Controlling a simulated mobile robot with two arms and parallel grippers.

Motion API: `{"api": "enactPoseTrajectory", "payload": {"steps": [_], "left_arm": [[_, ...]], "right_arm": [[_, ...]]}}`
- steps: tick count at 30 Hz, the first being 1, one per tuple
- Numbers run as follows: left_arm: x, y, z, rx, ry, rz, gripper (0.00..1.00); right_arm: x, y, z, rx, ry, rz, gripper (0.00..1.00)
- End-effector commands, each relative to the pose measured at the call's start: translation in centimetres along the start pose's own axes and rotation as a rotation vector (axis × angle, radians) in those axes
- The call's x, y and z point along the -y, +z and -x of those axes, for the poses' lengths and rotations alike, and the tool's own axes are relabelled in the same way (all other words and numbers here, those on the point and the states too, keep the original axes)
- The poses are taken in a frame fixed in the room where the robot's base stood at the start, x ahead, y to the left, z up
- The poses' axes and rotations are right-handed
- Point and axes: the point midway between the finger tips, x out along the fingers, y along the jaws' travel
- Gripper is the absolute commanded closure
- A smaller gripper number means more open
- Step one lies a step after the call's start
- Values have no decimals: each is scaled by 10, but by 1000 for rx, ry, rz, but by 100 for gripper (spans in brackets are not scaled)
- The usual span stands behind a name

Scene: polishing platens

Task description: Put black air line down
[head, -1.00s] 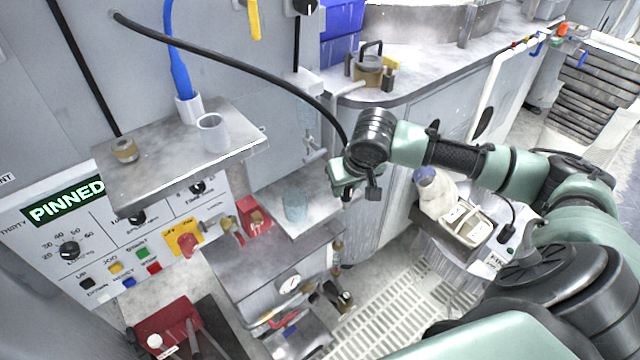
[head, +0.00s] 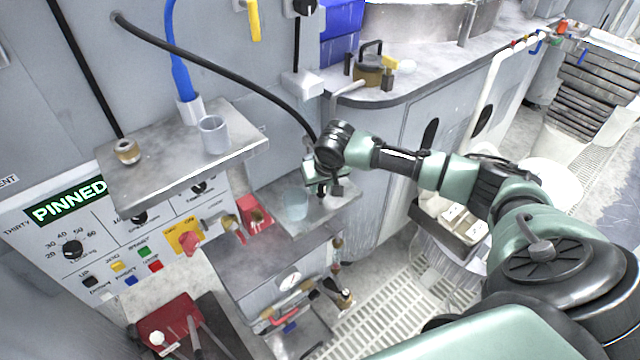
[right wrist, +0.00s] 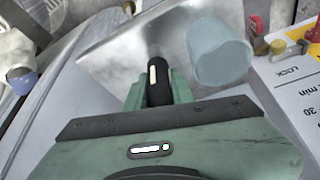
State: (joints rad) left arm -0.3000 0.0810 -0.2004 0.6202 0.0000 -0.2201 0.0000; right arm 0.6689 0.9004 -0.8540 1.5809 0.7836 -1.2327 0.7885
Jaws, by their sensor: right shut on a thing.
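The black air line (head: 235,73) runs from a hole in the grey wall panel, across the upper left, down to my right gripper (head: 318,180). In the right wrist view my right gripper (right wrist: 157,100) is shut on the black end of the air line (right wrist: 156,72). The held end is over the small lower metal shelf (head: 335,207), to the right of a pale blue translucent cup (head: 295,204). I cannot tell whether it touches the shelf. The cup (right wrist: 218,52) also shows beside the held end in the right wrist view. My left gripper is not in view.
An upper shelf (head: 185,180) holds a grey cup (head: 214,134), a brass fitting (head: 126,151) and a blue hose (head: 182,80) in a white holder. A red box (head: 253,213) is left of the lower shelf. The shelf's front right part looks clear.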

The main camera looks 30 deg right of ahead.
Motion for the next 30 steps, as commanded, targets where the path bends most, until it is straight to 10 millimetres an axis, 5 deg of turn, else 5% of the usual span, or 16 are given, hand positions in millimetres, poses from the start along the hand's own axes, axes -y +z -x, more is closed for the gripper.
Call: {"api": "enactPoseTrajectory", "payload": {"steps": [10, 11, 13, 23, 30], "left_arm": [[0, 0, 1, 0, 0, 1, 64], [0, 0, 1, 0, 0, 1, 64], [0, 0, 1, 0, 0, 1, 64], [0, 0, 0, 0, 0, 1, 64], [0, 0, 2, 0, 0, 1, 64]], "right_arm": [[0, 1, -3, 0, -1, 0, 100], [0, 1, -2, 0, -1, 0, 69], [0, 1, -2, 0, 0, 0, 55], [0, 0, -1, -1, 0, 1, 55], [0, -1, 34, -3, -1, 2, 55]]}}
